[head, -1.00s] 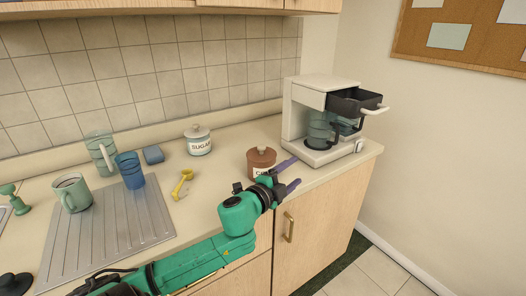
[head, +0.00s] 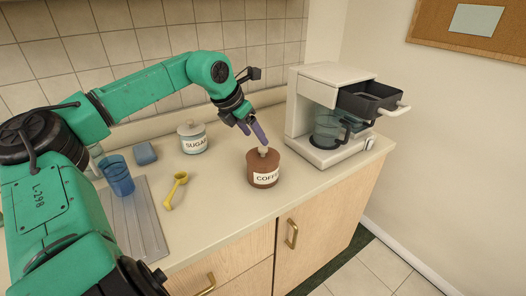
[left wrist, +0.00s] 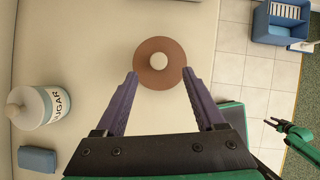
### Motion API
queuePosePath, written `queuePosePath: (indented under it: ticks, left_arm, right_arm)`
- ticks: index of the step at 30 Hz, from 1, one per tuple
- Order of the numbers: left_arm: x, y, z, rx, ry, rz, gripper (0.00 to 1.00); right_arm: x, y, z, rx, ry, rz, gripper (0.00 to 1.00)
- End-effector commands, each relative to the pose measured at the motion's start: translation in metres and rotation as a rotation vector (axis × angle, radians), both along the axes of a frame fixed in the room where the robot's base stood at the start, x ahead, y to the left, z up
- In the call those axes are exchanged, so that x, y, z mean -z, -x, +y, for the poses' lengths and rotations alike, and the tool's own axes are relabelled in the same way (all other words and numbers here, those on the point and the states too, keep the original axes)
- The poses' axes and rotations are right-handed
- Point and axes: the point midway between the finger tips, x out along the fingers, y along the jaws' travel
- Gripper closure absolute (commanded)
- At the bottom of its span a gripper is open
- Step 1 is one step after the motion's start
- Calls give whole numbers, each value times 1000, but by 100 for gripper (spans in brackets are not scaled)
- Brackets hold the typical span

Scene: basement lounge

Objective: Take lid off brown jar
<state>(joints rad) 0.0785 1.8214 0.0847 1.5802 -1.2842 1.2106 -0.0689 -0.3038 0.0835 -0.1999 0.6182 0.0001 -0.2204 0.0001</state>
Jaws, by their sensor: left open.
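The brown jar (head: 264,179), labelled as coffee, stands upright on the counter left of the coffee machine. Its brown lid (head: 263,158) is on, with a pale round knob (head: 263,150) on top. My left gripper (head: 257,133) is open, just above and behind the knob in the head view. In the left wrist view the lid (left wrist: 146,68) shows from above, with the knob (left wrist: 159,62) a little beyond the line of my left fingertips (left wrist: 160,73). The fingers are spread on either side with nothing between them. My right gripper (left wrist: 273,123) shows small at the right edge of the left wrist view.
The coffee machine (head: 327,75) with its drawer out stands close right of the jar. The sugar jar (head: 193,141), yellow scoop (head: 174,191), blue cup (head: 118,177) and blue sponge (head: 145,154) are to the left. The counter in front of the jar is clear.

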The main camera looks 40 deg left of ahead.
Motion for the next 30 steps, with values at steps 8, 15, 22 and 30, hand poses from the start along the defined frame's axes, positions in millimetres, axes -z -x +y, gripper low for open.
queuePosePath:
  ticks: [8,15,22,30]
  left_arm:
    - [26,-16,1,0,2,6,29]
    - [54,-31,0,0,1,1,29]
    - [56,-33,0,0,2,-2,29]
    - [55,-32,0,0,2,-2,100]
  right_arm:
    - [-20,-2,0,0,0,-3,50]
    - [-25,-3,0,1,-1,-4,50]
    - [-25,-4,4,2,-6,-7,50]
    - [-25,-4,5,2,-7,-7,50]
